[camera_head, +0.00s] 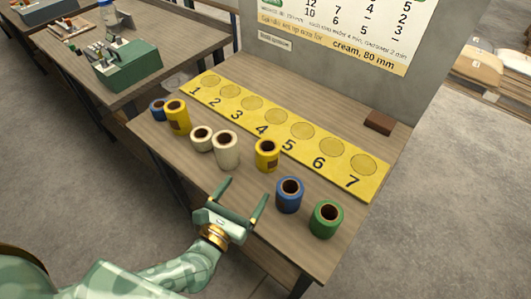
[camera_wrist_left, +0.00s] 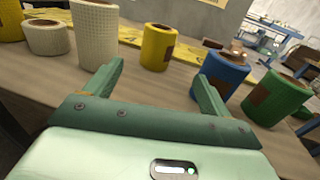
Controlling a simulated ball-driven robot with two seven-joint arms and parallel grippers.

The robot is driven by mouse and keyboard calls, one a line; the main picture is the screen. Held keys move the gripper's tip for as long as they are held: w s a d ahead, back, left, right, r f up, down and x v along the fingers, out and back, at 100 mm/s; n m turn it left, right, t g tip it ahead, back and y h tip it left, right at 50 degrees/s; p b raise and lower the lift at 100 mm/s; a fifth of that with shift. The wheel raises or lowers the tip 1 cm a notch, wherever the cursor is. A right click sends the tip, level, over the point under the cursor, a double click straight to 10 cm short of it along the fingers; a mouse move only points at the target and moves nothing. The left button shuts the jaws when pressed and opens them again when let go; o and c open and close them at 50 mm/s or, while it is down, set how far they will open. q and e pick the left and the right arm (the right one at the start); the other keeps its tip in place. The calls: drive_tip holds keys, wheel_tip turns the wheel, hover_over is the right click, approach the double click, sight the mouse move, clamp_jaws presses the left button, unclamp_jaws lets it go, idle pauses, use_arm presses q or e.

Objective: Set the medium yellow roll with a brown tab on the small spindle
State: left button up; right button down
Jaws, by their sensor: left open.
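A yellow roll with a brown tab (camera_head: 267,157) stands upright near the middle of the table, at the near edge of the numbered board. It also shows in the left wrist view (camera_wrist_left: 158,50), beyond the space between my fingers. A second, taller yellow roll with a brown tab (camera_head: 177,118) stands at the far left of the row. My left gripper (camera_head: 244,192) is open and empty, on the near side of the middle yellow roll and apart from it; its fingers also show in the left wrist view (camera_wrist_left: 159,75). No spindle can be made out. My right gripper is out of view.
A yellow board (camera_head: 330,165) with numbered circles 1 to 7 lies along the table. Cream rolls (camera_head: 226,150) stand left of the gripper; a blue roll (camera_head: 289,195) and a green roll (camera_head: 326,219) stand right. A brown block (camera_head: 379,123) lies at the back right.

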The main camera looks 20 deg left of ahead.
use_arm(q)
approach(271, 148)
drive_tip(key=w, duration=0.2)
drive_tip(key=w+d, duration=0.1)
drive_tip(key=w, duration=0.1)
drive_tip(key=shift+w+d, duration=0.1)
drive_tip(key=shift+w, duration=0.15)
drive_tip(key=w+b, duration=0.1)
drive_tip(key=w, duration=0.4)
drive_tip(key=shift+w+d+f, duration=0.1)
drive_tip(key=shift+w+d, duration=0.05)
drive_tip(key=shift+w, duration=0.05)
drive_tip(key=c, duration=1.2)
